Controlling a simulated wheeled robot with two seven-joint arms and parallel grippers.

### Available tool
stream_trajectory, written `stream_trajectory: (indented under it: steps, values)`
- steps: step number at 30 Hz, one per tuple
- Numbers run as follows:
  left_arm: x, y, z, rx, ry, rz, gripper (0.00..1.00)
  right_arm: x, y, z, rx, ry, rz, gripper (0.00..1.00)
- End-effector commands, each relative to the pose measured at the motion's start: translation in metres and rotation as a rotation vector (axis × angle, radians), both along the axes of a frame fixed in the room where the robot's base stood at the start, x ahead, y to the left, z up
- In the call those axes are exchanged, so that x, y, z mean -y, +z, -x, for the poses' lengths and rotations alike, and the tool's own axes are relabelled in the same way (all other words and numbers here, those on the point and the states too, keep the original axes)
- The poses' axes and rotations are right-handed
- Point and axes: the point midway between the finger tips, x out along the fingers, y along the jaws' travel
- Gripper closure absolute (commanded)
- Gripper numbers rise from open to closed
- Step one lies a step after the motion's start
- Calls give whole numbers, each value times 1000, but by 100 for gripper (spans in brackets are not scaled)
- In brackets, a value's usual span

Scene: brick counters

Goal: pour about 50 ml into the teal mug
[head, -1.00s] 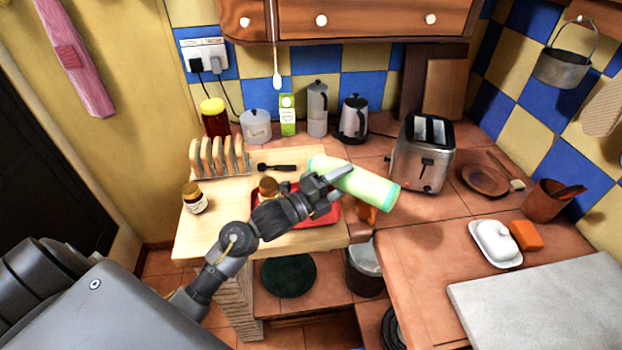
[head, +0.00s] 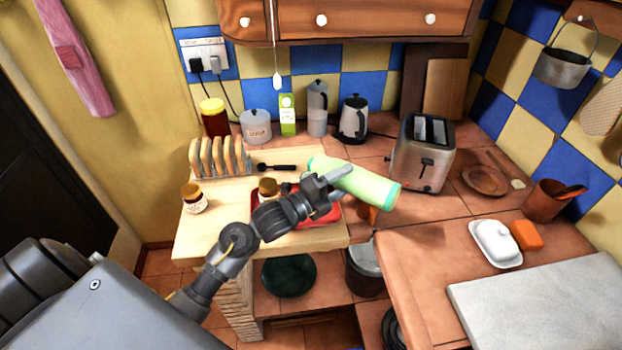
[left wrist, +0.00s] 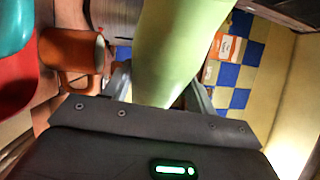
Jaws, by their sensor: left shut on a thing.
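My left gripper (head: 333,184) is shut around a pale green bottle (head: 368,186), held tilted near horizontal above the counter's edge. The bottle also fills the middle of the left wrist view (left wrist: 178,50). I cannot tell whether anything flows from it. A teal thing (left wrist: 14,28), probably the teal mug, shows in part at the upper left of the left wrist view, beside the bottle and apart from it, over a red surface. In the head view I cannot make out the mug; my arm and the bottle cover that area. My right gripper is not in view.
A red tray (head: 328,218) lies on the wooden board (head: 215,238) under my left arm. An orange mug (left wrist: 70,52) stands near the bottle. A toast rack (head: 218,160), jars and a toaster (head: 422,155) stand around. The right counter holds a butter dish (head: 494,242).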

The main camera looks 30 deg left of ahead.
Motion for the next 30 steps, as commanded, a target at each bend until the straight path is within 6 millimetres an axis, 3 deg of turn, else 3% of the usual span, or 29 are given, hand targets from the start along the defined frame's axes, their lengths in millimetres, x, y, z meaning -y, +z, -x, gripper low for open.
stream_trajectory:
  steps: [7, 9, 10, 12, 16, 24, 30]
  values:
    - [1, 5, 0, 11, 0, -56, 81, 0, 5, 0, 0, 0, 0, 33]
    - [4, -16, 1, 32, -1, -222, 81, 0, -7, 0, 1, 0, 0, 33]
    - [9, -3, 1, 43, -2, -285, 81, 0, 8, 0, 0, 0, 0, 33]
    - [11, 4, 2, 57, -3, -395, 81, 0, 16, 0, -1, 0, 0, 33]
    - [10, -1, 2, 59, -1, -422, 81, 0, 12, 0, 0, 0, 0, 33]
    - [7, 14, 1, 75, -3, -551, 81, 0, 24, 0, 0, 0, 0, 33]
    - [7, 13, 1, 77, -3, -565, 81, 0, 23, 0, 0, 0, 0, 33]
